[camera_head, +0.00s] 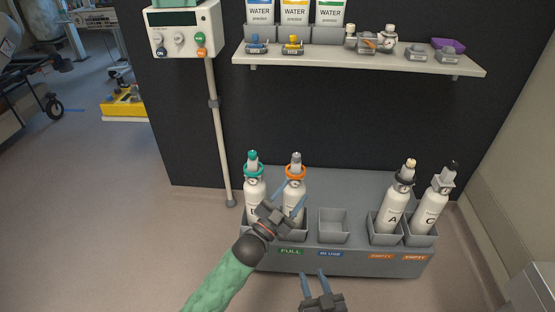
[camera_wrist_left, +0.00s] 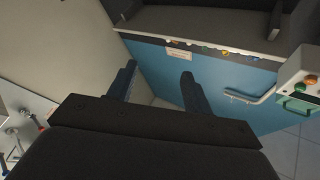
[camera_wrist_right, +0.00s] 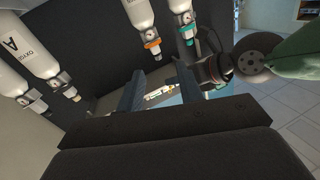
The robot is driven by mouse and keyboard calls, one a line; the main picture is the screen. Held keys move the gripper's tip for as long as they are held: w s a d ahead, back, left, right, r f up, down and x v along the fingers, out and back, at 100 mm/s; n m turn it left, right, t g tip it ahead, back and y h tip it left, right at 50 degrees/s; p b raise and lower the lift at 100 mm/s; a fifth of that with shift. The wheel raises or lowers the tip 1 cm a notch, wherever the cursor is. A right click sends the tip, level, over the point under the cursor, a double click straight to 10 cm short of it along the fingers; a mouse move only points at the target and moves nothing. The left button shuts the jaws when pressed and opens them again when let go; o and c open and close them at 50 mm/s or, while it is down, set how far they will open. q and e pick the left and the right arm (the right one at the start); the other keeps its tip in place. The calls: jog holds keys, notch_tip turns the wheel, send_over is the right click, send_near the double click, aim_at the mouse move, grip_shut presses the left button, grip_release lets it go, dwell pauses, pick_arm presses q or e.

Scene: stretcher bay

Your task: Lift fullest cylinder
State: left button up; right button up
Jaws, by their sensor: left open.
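Several white cylinders stand in the grey rack (camera_head: 340,262). The teal-collared cylinder (camera_head: 254,187) is at the left. The orange-collared cylinder (camera_head: 296,172) is beside it, partly hidden by my left gripper (camera_head: 295,190). The cylinder marked A (camera_head: 393,208) and the cylinder marked C (camera_head: 430,210) lean at the right. Gauges show, but their readings are too small to tell. My left gripper is open in front of the orange-collared cylinder; contact cannot be told. My right gripper (camera_head: 314,275) is open and empty, low before the rack. The orange-collared cylinder also shows in the right wrist view (camera_wrist_right: 138,14).
An empty socket (camera_head: 333,225) sits mid-rack above the "IN USE" label. "FULL" and "EMPTY" labels mark other sockets. A shelf (camera_head: 350,60) with boxes and fittings hangs above. A pole (camera_head: 219,140) carrying a control box (camera_head: 185,32) stands left.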

pick_arm(q)
jog(key=w+r+m+g+h+p, duration=0.2)
jog(key=w+r+m+p, duration=0.2)
jog(key=w+r+m, duration=0.25)
jog(key=m+g+y+p, duration=0.2)
jog(key=m+g+p, duration=0.15)
jog(key=m, duration=2.25)
send_near(293, 159)
jog(key=x, duration=0.4)
jog(key=shift+t, duration=0.25)
jog(key=p+x, duration=0.1)
jog(key=x, duration=0.5)
jog(key=shift+d, duration=0.15)
jog(key=shift+w+d+p, duration=0.3)
jog(key=shift+w+d, duration=0.15)
pick_arm(e)
jog(key=s+d+r+g+h, duration=0.1)
jog(key=s+d+g, duration=0.2)
jog(key=s+g, duration=0.4)
jog(key=s+d+r+g+h, duration=0.1)
jog(key=s+d+g+h, duration=0.1)
jog(key=s+g, duration=0.5)
jog(key=shift+s+d+r+g, duration=0.3)
jog(key=shift+s+d+r, duration=0.1)
jog(key=shift+s+d, duration=0.45)
pick_arm(q)
jog(key=c, duration=1.1)
grip_shut()
